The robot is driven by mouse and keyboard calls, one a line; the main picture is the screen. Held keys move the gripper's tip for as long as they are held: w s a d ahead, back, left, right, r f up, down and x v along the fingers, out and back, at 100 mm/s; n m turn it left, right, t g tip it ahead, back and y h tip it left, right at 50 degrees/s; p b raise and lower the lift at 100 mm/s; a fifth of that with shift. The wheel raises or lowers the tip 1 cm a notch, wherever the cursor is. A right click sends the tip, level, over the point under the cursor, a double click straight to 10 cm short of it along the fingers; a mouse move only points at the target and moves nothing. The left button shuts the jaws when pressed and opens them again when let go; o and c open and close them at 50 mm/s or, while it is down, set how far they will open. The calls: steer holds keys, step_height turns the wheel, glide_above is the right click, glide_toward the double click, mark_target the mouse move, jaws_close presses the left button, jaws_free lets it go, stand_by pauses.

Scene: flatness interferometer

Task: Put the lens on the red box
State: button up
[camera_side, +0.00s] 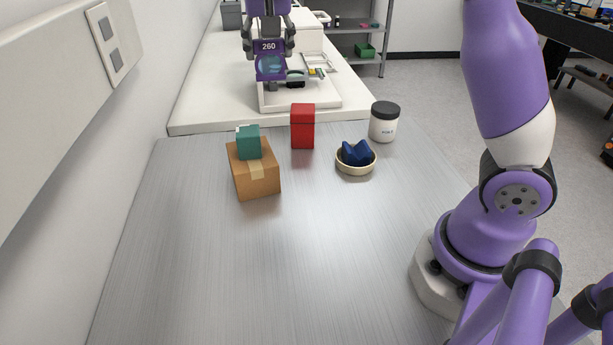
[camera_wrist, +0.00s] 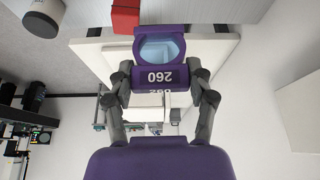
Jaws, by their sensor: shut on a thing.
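My gripper (camera_side: 269,52) is shut on the lens (camera_side: 271,66), a pale blue glass in a purple mount marked 260. It holds the lens over the white interferometer stage at the back. In the wrist view the lens (camera_wrist: 160,49) sits between the dark fingers of my gripper (camera_wrist: 160,78). The red box (camera_side: 303,127) stands upright on the metal table, in front of the lens and a little to its right. Part of the red box (camera_wrist: 126,16) also shows at the top of the wrist view.
A teal block (camera_side: 249,143) sits on a cardboard box (camera_side: 256,181) left of the red box. A cream bowl (camera_side: 356,167) with a dark blue object and a white jar (camera_side: 384,126) with a black lid stand right. The front of the metal table (camera_side: 230,270) is clear.

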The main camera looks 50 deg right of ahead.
steer(key=shift+d, duration=0.3)
steer(key=shift+w+d+f, duration=0.3)
steer(key=shift+d+f, duration=1.55)
steer(key=shift+d, duration=0.05)
steer(key=shift+w+d+f, duration=0.35)
steer(key=shift+d+f, duration=1.45)
steer(key=shift+d, duration=0.05)
steer(key=shift+w+d+f, duration=0.3)
steer(key=shift+d+f, duration=1.55)
steer(key=shift+d, duration=0.05)
steer(key=shift+f, duration=0.15)
steer(key=o, duration=1.3)
